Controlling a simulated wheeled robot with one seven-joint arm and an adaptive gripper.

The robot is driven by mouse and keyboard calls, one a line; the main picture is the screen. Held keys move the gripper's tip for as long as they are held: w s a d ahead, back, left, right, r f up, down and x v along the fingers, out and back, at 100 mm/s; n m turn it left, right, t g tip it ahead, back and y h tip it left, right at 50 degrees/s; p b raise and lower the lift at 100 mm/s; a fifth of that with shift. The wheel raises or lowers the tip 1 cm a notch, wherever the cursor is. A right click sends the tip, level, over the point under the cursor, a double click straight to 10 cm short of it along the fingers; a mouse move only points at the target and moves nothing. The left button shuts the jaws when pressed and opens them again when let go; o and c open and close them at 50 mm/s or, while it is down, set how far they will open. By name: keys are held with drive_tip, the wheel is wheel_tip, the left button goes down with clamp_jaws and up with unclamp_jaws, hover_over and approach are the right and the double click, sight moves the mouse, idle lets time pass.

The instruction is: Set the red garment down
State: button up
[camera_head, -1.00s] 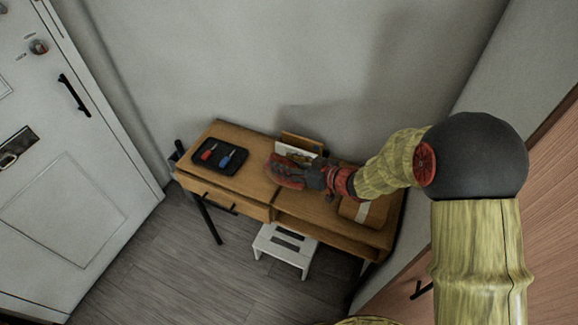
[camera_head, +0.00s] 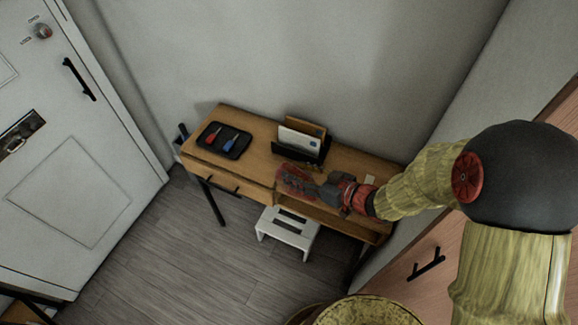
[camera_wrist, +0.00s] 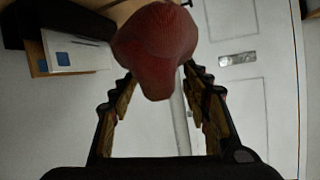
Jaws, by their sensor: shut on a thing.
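The red garment (camera_head: 292,179) shows as a dark red, bunched shape at the front edge of the wooden desk (camera_head: 258,150). In the wrist view the red garment (camera_wrist: 155,48) is a rounded lump at the fingertips, hanging down in the picture between them. My gripper (camera_head: 308,184) is shut on it, reaching in from the right with its fingers pointing left; the fingers also show in the wrist view (camera_wrist: 158,78). I cannot tell whether the garment touches the desk or is just above it.
A black tray (camera_head: 206,145) with a red and a blue tool lies on the desk's left. A letter holder (camera_head: 312,153) with white envelopes stands behind my gripper. A white step stool (camera_head: 288,236) is under the desk. Bare desktop lies between tray and holder.

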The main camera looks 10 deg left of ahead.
drive_tip(key=w+a+f+b, duration=0.1)
drive_tip(key=w+f, duration=0.1)
drive_tip(key=w, duration=0.1)
drive_tip(key=w+a+f+b, duration=0.1)
drive_tip(key=w+f, duration=0.1)
drive_tip(key=f, duration=0.1)
drive_tip(key=w+a+f+b, duration=0.1)
drive_tip(key=w+f, duration=0.1)
drive_tip(key=w, duration=0.1)
drive_tip(key=shift+w+a+f, duration=0.15)
drive_tip(key=shift+w+a, duration=0.15)
drive_tip(key=shift+a, duration=0.1)
drive_tip(key=shift+w+a+f+b, duration=0.1)
drive_tip(key=shift+w+f+b, duration=0.15)
drive_tip(key=shift+f+b, duration=0.15)
drive_tip(key=f+b, duration=0.1)
drive_tip(key=f, duration=0.2)
drive_tip(key=shift+w+f+b, duration=0.2)
drive_tip(key=shift+b, duration=0.2)
drive_tip(key=shift+r, duration=0.1)
drive_tip(key=o, duration=1.5)
drive_tip(key=shift+o, duration=0.4)
